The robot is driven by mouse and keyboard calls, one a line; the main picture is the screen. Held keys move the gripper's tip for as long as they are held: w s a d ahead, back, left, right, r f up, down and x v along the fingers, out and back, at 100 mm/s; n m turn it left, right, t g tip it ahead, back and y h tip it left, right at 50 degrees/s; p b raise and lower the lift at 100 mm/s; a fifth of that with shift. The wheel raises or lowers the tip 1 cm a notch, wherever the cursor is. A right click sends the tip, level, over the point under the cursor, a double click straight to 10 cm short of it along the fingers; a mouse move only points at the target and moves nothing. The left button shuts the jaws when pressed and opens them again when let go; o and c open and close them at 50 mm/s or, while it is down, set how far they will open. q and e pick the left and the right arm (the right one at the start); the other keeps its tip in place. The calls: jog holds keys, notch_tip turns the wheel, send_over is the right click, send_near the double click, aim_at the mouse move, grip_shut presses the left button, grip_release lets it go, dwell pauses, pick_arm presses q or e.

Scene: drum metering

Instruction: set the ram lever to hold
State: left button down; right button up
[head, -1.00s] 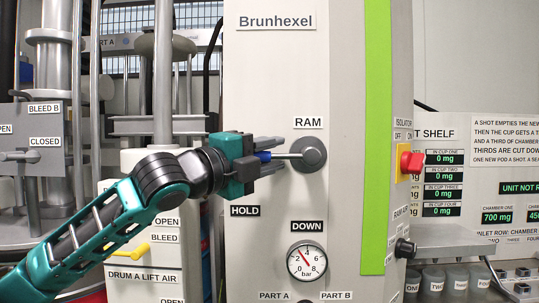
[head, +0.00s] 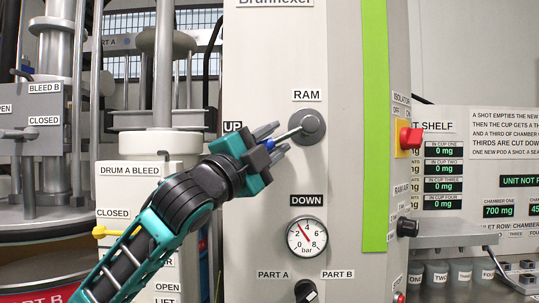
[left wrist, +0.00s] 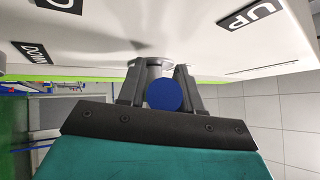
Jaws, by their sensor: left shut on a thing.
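The ram lever has a round grey hub (head: 309,127) below the RAM label, and its thin shaft (head: 290,135) points left and slightly down. My left gripper (head: 276,141) is shut on the lever's blue end. In the left wrist view the blue end (left wrist: 165,95) sits between the two fingers. The UP label (head: 232,126) is left of the hub, and the DOWN label (head: 307,200) is below it. The HOLD label is hidden behind my gripper in the head view. The shaft points below UP and well short of DOWN. My right gripper is not in view.
A pressure gauge (head: 307,237) sits under DOWN, with a black selector knob (head: 306,291) below it. A red isolator switch (head: 411,138) is on the panel's right side. A yellow handle (head: 107,232) is on the white drum at left.

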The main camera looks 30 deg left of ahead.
pick_arm(q)
jog(key=n+y+b, duration=0.1)
jog(key=f+n+t+y+b, duration=0.1)
jog(key=n, duration=0.1)
jog(key=d+f+n+t+y+b, duration=0.1)
jog(key=n, duration=0.1)
jog(key=shift+w+y+b, duration=0.3)
jog(key=shift+w, duration=0.05)
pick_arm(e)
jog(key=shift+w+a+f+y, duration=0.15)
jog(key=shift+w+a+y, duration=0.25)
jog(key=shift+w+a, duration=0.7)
pick_arm(q)
jog(key=shift+n+t, duration=0.3)
jog(key=shift+n, duration=0.1)
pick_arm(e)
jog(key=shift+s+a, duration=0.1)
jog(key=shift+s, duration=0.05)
pick_arm(q)
jog(key=c, duration=1.1)
grip_release()
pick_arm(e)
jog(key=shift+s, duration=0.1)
